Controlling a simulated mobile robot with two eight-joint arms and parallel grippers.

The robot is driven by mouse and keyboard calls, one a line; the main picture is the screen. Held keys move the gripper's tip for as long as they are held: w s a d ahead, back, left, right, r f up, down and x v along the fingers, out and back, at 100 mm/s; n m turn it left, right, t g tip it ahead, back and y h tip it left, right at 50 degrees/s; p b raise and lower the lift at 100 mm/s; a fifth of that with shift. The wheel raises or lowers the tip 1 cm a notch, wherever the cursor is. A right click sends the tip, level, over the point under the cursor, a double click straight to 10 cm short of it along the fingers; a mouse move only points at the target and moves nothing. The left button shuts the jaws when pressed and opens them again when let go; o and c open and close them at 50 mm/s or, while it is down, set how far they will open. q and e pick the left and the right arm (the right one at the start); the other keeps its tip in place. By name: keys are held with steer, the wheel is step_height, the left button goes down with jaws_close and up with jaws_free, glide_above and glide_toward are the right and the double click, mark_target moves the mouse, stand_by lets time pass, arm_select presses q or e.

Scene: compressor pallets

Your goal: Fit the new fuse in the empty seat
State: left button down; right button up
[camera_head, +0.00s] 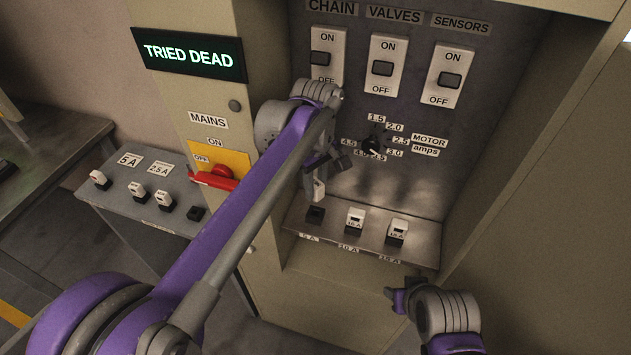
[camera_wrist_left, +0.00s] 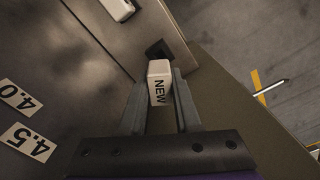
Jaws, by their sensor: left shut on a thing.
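My left gripper (camera_head: 318,178) is shut on the new fuse (camera_head: 319,191), a small white block. In the left wrist view the fuse (camera_wrist_left: 160,82) sits between the two grey fingers and reads "NEW". The empty seat (camera_head: 315,214) is a dark socket at the left end of the cabinet's sloped ledge. The fuse is just above it in the head view. In the left wrist view the dark seat (camera_wrist_left: 158,49) shows just past the fuse's far end, and the fuse appears outside it. My right gripper (camera_head: 393,296) is low in front of the cabinet; its fingers are unclear.
Two white fuses (camera_head: 355,219) (camera_head: 397,231) sit in the seats to the right. Above are a motor amps dial (camera_head: 374,145) and three switches. A red mains handle (camera_head: 214,179) juts out at left. A side shelf (camera_head: 120,189) holds several fuses. The display reads "TRIED DEAD".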

mark_target(315, 196)
arm_select(q)
steer(key=shift+f+b, duration=0.7)
steer(key=shift+f, duration=1)
arm_select(e)
steer(key=shift+s+f, duration=0.3)
steer(key=shift+f, duration=0.35)
steer(key=shift+s+f, duration=0.25)
steer(key=shift+f, duration=0.35)
steer(key=shift+w+r, duration=0.1)
steer(key=shift+r, duration=0.1)
arm_select(q)
steer(key=shift+f+b, duration=0.65)
steer(key=shift+f, duration=1.05)
arm_select(e)
steer(key=shift+s+f, duration=0.2)
steer(key=shift+f, duration=0.35)
steer(key=shift+s+f, duration=0.2)
steer(key=shift+f, duration=0.35)
arm_select(q)
steer(key=c, duration=0.5)
jaws_free()
steer(key=shift+r, duration=0.1)
steer(key=shift+c, duration=0.2)
step_height(315, 196, up, 8)
steer(key=shift+f+p, duration=0.25)
steer(key=shift+p, duration=0.05)
arm_select(e)
steer(key=shift+w+r, duration=0.1)
steer(key=shift+r, duration=0.3)
